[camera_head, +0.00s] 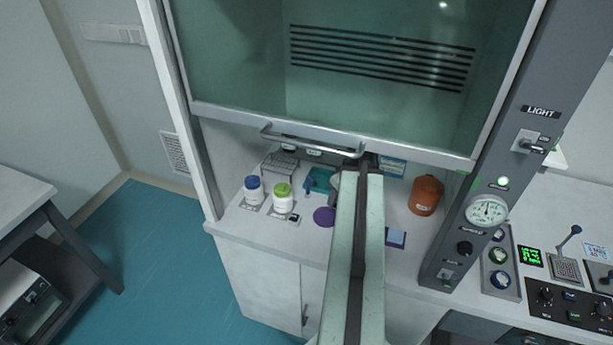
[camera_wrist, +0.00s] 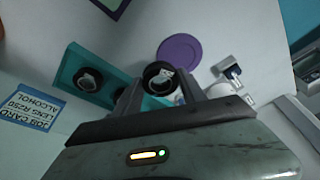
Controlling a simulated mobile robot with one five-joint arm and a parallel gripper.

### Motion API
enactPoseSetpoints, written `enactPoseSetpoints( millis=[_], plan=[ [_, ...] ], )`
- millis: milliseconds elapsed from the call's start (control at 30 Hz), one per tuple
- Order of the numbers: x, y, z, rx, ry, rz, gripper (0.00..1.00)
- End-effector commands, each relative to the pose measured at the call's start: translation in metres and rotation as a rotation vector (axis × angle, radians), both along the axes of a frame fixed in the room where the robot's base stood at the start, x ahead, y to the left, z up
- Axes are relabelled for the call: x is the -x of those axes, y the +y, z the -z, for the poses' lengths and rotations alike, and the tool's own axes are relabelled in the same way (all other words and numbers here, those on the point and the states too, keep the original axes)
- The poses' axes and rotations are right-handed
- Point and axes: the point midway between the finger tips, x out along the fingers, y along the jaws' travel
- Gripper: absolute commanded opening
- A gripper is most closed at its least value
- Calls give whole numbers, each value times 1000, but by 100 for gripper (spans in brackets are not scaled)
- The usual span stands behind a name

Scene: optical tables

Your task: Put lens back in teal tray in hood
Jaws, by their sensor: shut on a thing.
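In the wrist view my gripper (camera_wrist: 160,88) is shut on a lens (camera_wrist: 158,72), a black ring with a pale centre held between the fingertips. The teal tray (camera_wrist: 68,75) lies behind the fingers. Another black-ringed lens (camera_wrist: 88,80) sits in its left part, and a dark round shape shows beside the left finger. The held lens overlaps the tray's right part in the picture; I cannot tell whether it touches. In the head view the teal tray (camera_head: 317,180) is inside the hood, left of my arm. My arm hides the fingertips and the held lens there.
A purple disc (camera_head: 324,216) lies in front of the tray. Blue-capped (camera_head: 253,190) and green-capped (camera_head: 283,199) bottles stand left, a brown bottle (camera_head: 425,196) right. The raised sash (camera_head: 320,140) hangs above my arm. A job card (camera_wrist: 35,108) lies beside the tray.

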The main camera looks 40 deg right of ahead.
Motion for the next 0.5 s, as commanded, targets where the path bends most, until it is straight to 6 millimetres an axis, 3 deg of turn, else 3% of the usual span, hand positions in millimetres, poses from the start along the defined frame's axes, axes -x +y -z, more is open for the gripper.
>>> enactPoseSetpoints(
  millis=[367,500],
  plan=[
    [-8,4,0,0,0,-16,0],
    [-33,-7,4,2,-1,-19,0]
  ],
)
